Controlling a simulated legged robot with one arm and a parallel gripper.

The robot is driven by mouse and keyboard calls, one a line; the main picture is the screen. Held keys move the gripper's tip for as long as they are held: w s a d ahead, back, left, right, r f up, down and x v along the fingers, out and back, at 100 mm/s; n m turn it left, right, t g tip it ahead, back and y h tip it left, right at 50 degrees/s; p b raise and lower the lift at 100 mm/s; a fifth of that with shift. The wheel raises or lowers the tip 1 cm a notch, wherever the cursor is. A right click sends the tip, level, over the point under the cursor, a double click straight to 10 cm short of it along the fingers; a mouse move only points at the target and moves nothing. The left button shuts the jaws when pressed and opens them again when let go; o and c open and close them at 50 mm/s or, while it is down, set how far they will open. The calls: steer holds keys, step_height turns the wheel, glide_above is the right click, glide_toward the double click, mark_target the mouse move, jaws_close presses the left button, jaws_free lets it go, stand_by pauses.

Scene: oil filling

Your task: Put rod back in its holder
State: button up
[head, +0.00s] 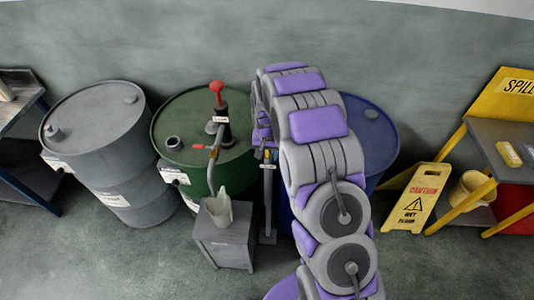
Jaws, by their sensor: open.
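My arm (318,125) reaches up from the bottom right, and its far end hangs between the green drum and the blue drum. My gripper (263,138) is small here and partly hidden by my arm links; it is open. A slim grey stand (268,205), seemingly the holder, stands upright on the floor just below my gripper. A small yellowish part shows at the top of the stand, close under my gripper. I cannot tell whether this is the rod, nor whether the gripper touches it.
A green drum (185,125) carries a red-knobbed hand pump (221,120). A white jug (221,207) stands on a small grey cabinet (225,240) in front. A grey drum (98,150) stands left, a blue drum (375,125) behind my arm, a yellow caution sign (413,197) right.

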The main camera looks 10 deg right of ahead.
step_height(320, 180, up, 17)
steer(key=shift+s+a, duration=0.15)
steer(key=shift+s, duration=0.2)
steer(key=s+f+n+g+b, duration=0.1)
steer(key=s+b, duration=0.3)
steer(key=s, duration=1.6)
steer(key=s+n+g+b, duration=0.1)
steer(key=s+b, duration=0.4)
steer(key=s, duration=1.6)
steer(key=shift+s+f+n, duration=0.25)
steer(key=shift+f+n, duration=0.15)
steer(key=shift+n, duration=0.4)
